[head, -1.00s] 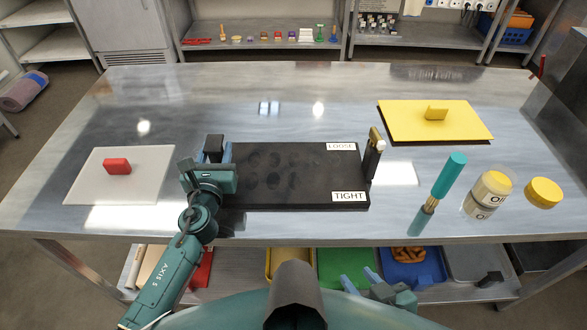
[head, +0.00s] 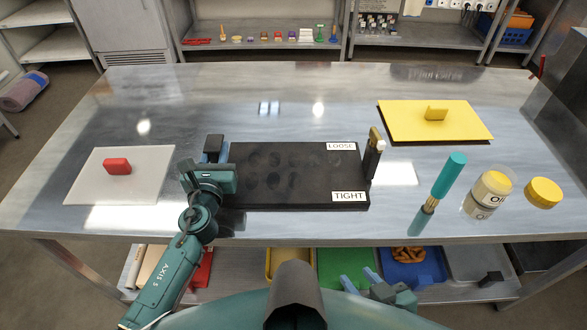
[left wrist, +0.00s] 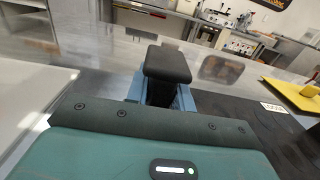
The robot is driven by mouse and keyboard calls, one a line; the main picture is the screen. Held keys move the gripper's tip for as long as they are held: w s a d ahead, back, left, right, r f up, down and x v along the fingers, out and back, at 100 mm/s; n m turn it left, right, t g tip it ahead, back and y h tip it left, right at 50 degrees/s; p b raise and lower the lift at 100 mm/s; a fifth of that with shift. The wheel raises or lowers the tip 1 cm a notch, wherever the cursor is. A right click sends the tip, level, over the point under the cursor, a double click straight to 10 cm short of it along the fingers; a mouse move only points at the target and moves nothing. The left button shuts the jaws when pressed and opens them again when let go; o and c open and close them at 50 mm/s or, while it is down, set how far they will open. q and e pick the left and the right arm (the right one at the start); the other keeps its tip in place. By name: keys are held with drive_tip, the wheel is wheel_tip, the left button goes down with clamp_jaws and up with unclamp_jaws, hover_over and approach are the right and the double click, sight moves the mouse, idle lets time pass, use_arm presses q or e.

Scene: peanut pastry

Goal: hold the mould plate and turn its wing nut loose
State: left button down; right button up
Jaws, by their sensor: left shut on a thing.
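The black mould plate (head: 300,192) lies flat on the steel table, with several round hollows in its top. A black block (head: 214,142) stands at its left end and also shows in the left wrist view (left wrist: 167,64). My left gripper (head: 215,155) is shut on this block, its blue fingers on either side (left wrist: 160,92). At the plate's right end stands a dark upright piece (head: 372,162) with a brass-coloured part, seemingly the wing nut (head: 375,136), on it. LOOSE and TIGHT labels lie beside it. My right gripper (head: 361,281) is low at the front, fingers apart and empty.
A white board with a red handle (head: 90,188) lies left, a yellow board (head: 400,125) at back right. A teal-handled brush (head: 449,175), a jar (head: 491,190) and a yellow lid (head: 543,192) stand right. Coloured trays sit on the shelf below. The table behind the plate is clear.

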idle(0.7)
drive_tip(key=shift+c, duration=0.2)
idle(1.9)
drive_tip(key=m+t+h, duration=0.1)
drive_tip(key=t+h, duration=0.1)
approach(381, 138)
drive_tip(key=x, duration=1.1)
drive_tip(key=shift+c, duration=0.3)
clamp_jaws()
